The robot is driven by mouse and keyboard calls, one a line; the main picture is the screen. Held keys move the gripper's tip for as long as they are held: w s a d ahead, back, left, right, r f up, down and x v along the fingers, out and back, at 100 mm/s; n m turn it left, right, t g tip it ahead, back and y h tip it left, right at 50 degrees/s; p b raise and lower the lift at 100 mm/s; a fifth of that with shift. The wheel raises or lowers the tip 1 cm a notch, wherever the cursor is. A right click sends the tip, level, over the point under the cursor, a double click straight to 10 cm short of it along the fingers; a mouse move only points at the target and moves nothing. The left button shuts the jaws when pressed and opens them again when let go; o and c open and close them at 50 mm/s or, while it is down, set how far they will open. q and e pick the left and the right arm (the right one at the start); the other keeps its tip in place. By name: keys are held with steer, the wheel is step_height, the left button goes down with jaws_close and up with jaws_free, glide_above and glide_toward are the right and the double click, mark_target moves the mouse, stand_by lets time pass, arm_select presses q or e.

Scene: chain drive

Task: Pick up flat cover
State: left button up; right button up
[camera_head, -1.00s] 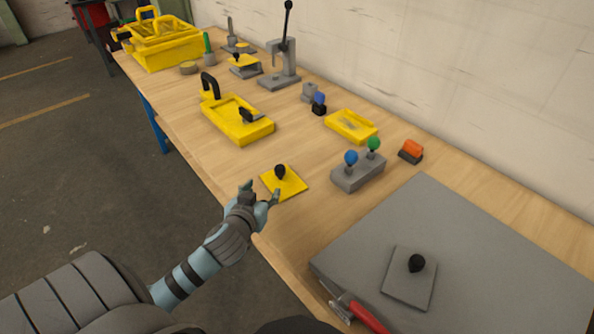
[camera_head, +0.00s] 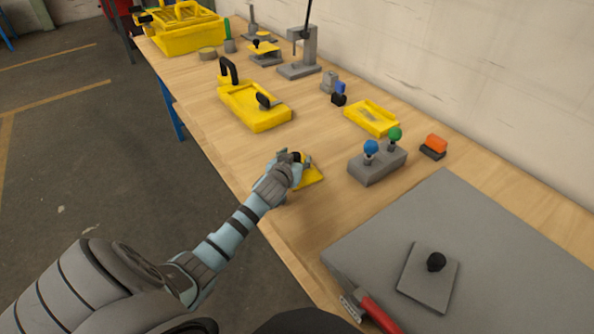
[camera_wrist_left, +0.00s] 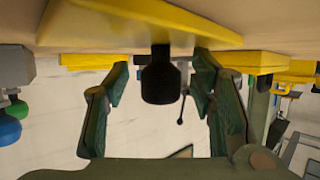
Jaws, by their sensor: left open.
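The flat cover (camera_head: 311,178) is a thin yellow square plate with a black knob, lying on the wooden bench near its front edge. My left gripper (camera_head: 298,158) is at the knob and hides part of the plate in the head view. In the left wrist view the black knob (camera_wrist_left: 160,80) stands between the two open fingers of my left gripper (camera_wrist_left: 160,95), with a gap on each side. The yellow plate (camera_wrist_left: 140,22) shows beyond the knob at the top. My right gripper is not in view.
A grey block with blue and green knobs (camera_head: 377,166) stands right of the cover. A yellow fixture (camera_head: 255,108) and a yellow tray (camera_head: 371,117) lie farther back. A grey mat (camera_head: 480,255) holds a grey plate (camera_head: 428,280) with a black knob. A red-handled tool (camera_head: 376,312) lies at its edge.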

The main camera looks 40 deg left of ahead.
arm_select(q)
jaws_close()
steer(key=shift+r, duration=0.1)
